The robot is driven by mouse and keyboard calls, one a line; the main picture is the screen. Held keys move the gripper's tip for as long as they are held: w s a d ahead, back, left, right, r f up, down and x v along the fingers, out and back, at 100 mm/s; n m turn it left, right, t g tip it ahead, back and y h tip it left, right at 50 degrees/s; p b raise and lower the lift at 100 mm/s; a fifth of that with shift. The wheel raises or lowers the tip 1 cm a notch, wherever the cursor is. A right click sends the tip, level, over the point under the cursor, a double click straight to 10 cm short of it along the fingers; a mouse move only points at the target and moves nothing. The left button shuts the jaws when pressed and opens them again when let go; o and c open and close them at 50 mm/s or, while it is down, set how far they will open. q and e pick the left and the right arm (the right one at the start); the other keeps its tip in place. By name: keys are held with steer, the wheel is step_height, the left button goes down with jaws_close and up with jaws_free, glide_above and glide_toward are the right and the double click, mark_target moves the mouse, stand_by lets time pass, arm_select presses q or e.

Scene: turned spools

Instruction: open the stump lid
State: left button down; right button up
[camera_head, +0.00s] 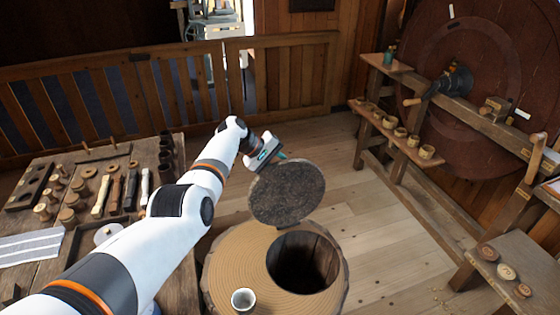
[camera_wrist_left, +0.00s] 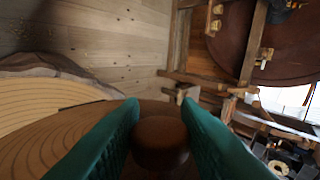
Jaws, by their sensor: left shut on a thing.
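The stump (camera_head: 232,267) has a ringed top with a dark round opening (camera_head: 303,262), which is uncovered. The dark, mottled round lid (camera_head: 287,192) is tilted steeply up behind the opening. I cannot tell whether its lower edge touches the stump. My left gripper (camera_head: 277,157) is at the lid's upper far side. In the left wrist view its teal fingers (camera_wrist_left: 160,130) are shut on a dark round knob (camera_wrist_left: 160,142), with the lid partly hidden behind them. My right gripper is in neither view.
A workbench (camera_head: 20,285) with several turned pieces and tools is at the left. A lathe bench and shelf (camera_head: 437,168) with several small bowls are at the right. The floor (camera_head: 390,255) between is clear.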

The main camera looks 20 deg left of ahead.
arm_select(q)
steer(key=shift+w+f, duration=0.1)
steer(key=shift+w, duration=0.05)
stand_by(0.3)
steer(key=c, duration=1.1)
jaws_free()
steer(key=shift+p+v, duration=0.3)
steer(key=shift+v, duration=5.7)
